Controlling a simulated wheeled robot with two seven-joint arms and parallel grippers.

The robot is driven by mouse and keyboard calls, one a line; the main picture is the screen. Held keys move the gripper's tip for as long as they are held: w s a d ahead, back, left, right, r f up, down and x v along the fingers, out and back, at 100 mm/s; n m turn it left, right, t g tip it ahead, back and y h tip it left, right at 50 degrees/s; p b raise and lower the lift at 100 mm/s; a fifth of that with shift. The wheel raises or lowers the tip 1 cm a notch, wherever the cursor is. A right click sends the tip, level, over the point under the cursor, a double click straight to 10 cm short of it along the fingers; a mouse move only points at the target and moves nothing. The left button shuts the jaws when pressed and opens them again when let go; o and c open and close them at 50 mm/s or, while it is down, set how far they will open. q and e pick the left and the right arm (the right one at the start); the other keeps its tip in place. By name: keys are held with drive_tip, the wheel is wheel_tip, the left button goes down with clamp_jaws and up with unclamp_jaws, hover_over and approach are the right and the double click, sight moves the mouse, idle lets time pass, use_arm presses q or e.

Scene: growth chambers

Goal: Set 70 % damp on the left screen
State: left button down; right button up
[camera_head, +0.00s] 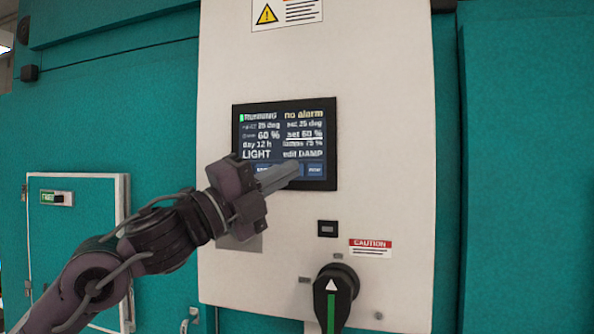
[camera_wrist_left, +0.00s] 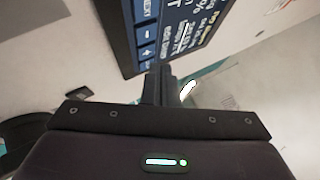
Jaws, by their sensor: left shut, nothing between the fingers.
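The dark screen (camera_head: 285,125) is set in a pale panel and reads "RUNNING", "no alarm", 25 deg, 60 %, "day 12 h" and "LIGHT". Its right column shows "set 60 %" underlined and "edit DAMP" below. A row of blue buttons (camera_head: 315,170) runs along the bottom edge, partly hidden by my gripper. My left gripper (camera_head: 296,167) is shut and empty, its fingertips at or just before this button row; contact cannot be told. In the left wrist view the screen (camera_wrist_left: 180,30) appears rotated, with "-" and "+" buttons (camera_wrist_left: 145,42) near the fingertips. My right gripper is not in view.
Below the screen are a small black socket (camera_head: 327,228), a red caution label (camera_head: 370,248) and a black rotary handle (camera_head: 335,295) with a green stripe. A warning sign (camera_head: 287,13) is above. A teal door (camera_head: 75,225) stands at left.

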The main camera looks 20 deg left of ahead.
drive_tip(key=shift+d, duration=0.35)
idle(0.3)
use_arm(q)
drive_tip(key=shift+w, duration=0.1)
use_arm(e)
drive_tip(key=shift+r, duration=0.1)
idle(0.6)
use_arm(q)
drive_tip(key=shift+w, duration=0.35)
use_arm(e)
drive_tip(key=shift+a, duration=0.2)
use_arm(q)
drive_tip(key=shift+w+p, duration=0.25)
drive_tip(key=shift+p, duration=0.05)
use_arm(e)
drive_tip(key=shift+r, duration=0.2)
use_arm(q)
drive_tip(key=shift+s, duration=0.1)
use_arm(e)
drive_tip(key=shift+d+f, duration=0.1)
use_arm(q)
drive_tip(key=shift+s+b, duration=0.35)
drive_tip(key=shift+s, duration=0.3)
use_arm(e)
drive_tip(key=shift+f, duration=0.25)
